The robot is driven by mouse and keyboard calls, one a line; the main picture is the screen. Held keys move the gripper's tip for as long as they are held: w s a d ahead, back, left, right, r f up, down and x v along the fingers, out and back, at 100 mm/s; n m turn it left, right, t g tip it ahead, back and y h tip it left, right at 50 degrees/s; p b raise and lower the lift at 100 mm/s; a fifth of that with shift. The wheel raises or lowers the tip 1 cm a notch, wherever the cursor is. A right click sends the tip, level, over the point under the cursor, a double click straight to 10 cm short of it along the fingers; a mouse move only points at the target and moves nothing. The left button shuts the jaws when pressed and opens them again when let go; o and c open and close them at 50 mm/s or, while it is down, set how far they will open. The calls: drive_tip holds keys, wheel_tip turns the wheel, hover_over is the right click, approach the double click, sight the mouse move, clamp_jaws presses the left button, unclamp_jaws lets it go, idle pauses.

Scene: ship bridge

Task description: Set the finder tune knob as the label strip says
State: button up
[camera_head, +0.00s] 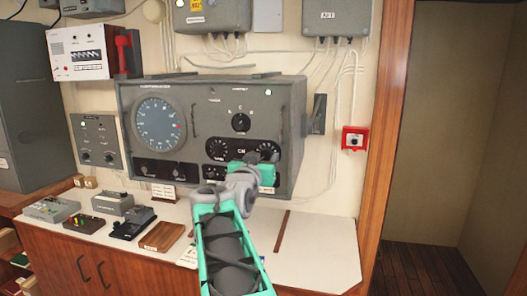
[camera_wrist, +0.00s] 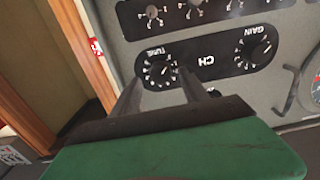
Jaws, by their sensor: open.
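The finder is the grey box (camera_head: 125,100) with a large round dial, on the wall above the counter. Its tune knob (camera_wrist: 160,72) is a black knob with white scale marks, right of the CH lettering in the head view, where my gripper partly covers it. My gripper (camera_wrist: 157,84) is open, its two fingers pointing at the panel on either side of the tune knob in the wrist view. I cannot tell whether they touch it. In the head view, my gripper (camera_head: 263,160) is at the box's lower right. A small white label (camera_head: 162,191) below the box is unreadable.
The gain knob (camera_wrist: 253,48) is on the same black panel. Another knob (camera_head: 240,122) is above it. The white counter (camera_head: 325,250) is bare at right; small devices and a brown tray (camera_head: 163,236) stand at left. A red switch box (camera_head: 353,138) hangs at right.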

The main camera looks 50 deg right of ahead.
drive_tip(key=shift+x, duration=0.9)
drive_tip(key=shift+a, duration=0.1)
drive_tip(key=shift+c, duration=0.2)
clamp_jaws()
